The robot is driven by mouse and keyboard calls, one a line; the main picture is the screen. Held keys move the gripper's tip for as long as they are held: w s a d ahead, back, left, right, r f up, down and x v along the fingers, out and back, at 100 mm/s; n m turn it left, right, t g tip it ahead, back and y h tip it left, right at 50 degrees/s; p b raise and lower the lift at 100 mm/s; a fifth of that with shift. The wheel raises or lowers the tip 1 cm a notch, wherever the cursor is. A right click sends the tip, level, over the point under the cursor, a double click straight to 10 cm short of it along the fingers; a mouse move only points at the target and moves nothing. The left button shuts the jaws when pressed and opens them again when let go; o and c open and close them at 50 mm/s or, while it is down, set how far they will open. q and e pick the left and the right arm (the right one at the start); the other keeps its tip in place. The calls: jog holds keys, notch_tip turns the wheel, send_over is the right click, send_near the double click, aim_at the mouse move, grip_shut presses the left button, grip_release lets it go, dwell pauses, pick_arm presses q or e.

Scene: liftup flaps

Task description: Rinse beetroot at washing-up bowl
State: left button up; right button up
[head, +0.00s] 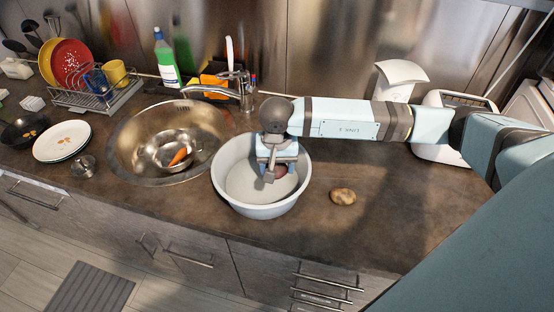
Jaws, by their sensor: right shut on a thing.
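The washing-up bowl (232,199) is pale grey and round. It stands on the brown worktop, right of the sink. My right gripper (273,179) points down inside the bowl's opening and is shut on a dark reddish thing, the beetroot (281,170). Most of the beetroot is hidden behind the fingers. I cannot tell whether it touches the bowl's bottom. My left gripper is not in view.
A potato (343,196) lies on the worktop right of the bowl. The round metal sink (128,160) holds a smaller bowl with a carrot (179,156). The tap (212,90) is behind. Plates (62,141) and a dish rack (98,96) stand left. The front right worktop is clear.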

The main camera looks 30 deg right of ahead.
notch_tip(320, 180, down, 6)
jog(key=shift+r+b, duration=0.1)
jog(key=shift+b, duration=1)
jog(key=shift+f, duration=0.35)
dwell(0.5)
jog(key=shift+r+p, duration=1.5)
jog(key=shift+r, duration=2.55)
notch_tip(320, 180, up, 4)
jog(key=p, duration=0.1)
send_over(277, 189)
jog(key=shift+r, duration=0.15)
